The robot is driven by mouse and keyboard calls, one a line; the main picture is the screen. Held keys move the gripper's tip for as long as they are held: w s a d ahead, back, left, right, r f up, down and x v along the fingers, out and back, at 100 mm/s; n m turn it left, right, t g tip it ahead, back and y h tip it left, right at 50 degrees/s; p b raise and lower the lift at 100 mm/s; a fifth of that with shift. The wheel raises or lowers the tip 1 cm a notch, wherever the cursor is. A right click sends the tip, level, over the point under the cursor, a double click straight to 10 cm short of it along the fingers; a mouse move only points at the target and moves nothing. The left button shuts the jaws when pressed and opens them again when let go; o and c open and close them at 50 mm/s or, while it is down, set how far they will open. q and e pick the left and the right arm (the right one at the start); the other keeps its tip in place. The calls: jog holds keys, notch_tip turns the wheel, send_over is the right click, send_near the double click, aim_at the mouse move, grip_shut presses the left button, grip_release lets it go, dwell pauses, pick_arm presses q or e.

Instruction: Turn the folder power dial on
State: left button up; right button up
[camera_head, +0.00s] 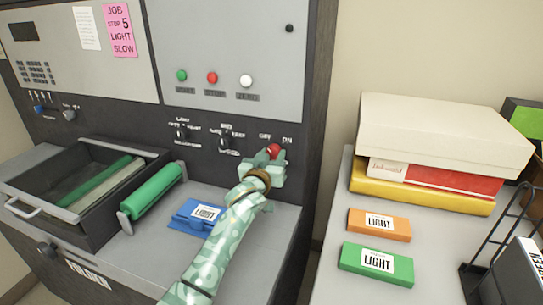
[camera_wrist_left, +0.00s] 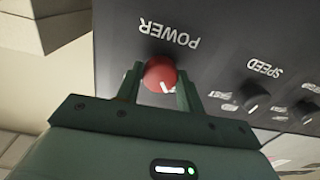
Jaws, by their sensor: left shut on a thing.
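The red folder power dial (camera_head: 274,151) sits on the dark machine panel, under the OFF and ON labels, at the right end of a row of dials. In the left wrist view the dial (camera_wrist_left: 160,75) shows under the upside-down word POWER, with a white mark on its lower right face. My left gripper (camera_head: 272,158) is at the panel with its two fingers on either side of the dial. In the left wrist view the left gripper (camera_wrist_left: 159,84) is shut on the dial, one finger on each side. My right gripper is in neither view.
Black dials, including the speed dial (camera_wrist_left: 256,96), are beside the power dial. A blue pack (camera_head: 197,215) and a green roller (camera_head: 152,191) lie on the machine shelf below. A side table at right holds boxes (camera_head: 440,135) and orange (camera_head: 379,225) and green (camera_head: 376,264) packs.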

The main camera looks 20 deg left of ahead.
pick_arm(q)
jog(key=m+p, duration=0.1)
jog(key=m, duration=0.2)
jog(key=m+p, duration=0.1)
jog(key=m, duration=0.3)
jog(key=shift+m, duration=0.4)
jog(key=m, duration=0.4)
jog(key=shift+a+m, duration=0.1)
jog(key=shift+m, duration=0.2)
jog(key=m+p, duration=0.1)
jog(key=m, duration=0.3)
jog(key=shift+f+m+h, duration=0.1)
jog(key=shift+m+h, duration=0.2)
jog(key=shift+m, duration=0.1)
jog(key=o, duration=1)
